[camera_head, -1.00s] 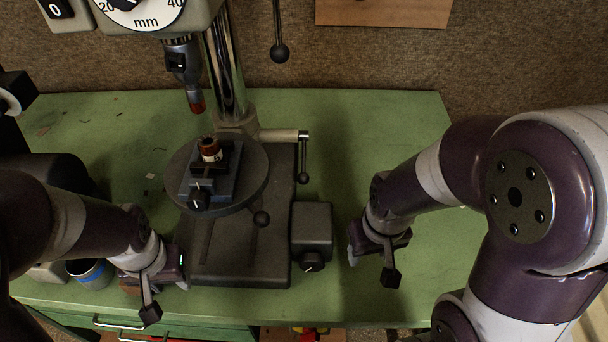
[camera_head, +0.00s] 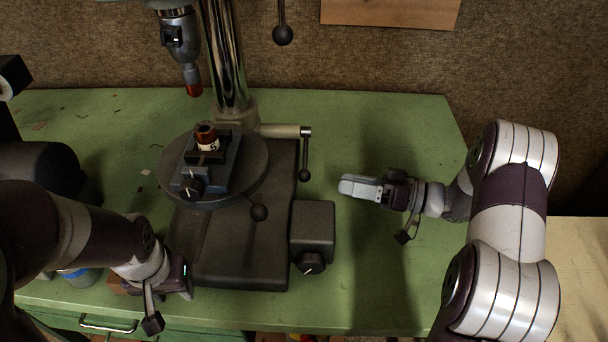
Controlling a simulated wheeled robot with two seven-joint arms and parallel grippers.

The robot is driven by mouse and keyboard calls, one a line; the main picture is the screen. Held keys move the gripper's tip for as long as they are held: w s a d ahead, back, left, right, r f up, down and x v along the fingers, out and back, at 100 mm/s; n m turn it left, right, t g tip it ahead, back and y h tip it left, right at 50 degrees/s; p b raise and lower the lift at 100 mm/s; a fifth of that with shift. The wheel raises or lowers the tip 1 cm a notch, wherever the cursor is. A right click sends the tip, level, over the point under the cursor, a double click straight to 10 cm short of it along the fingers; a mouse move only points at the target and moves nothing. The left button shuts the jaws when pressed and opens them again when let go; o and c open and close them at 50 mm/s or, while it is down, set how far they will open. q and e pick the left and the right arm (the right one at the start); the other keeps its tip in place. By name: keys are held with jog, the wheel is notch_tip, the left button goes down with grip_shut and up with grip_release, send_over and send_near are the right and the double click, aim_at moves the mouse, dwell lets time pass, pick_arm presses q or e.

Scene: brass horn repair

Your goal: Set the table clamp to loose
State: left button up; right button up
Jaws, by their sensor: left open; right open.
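The drill press has a round grey table (camera_head: 254,164) on a chrome column (camera_head: 225,60). I cannot tell which of these levers is the table clamp. My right gripper (camera_head: 347,187) is open and empty, pointing left, a little right of the hanging handle and apart from it. My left gripper (camera_head: 185,285) is open at the base's front left corner, its fingers mostly hidden.
A small vise (camera_head: 220,170) on the table holds a brown-and-white cylinder (camera_head: 206,137). The spindle (camera_head: 182,45) hangs above it. A grey box with a knob (camera_head: 314,228) sits at the base's right. The green bench (camera_head: 385,125) is clear behind my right gripper.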

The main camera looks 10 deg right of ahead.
aim_at(304, 174)
pick_arm(q)
jog(key=shift+r+p, duration=0.4)
jog(key=shift+r, duration=0.1)
pick_arm(e)
jog(key=x, duration=1)
jog(key=shift+a, duration=0.25)
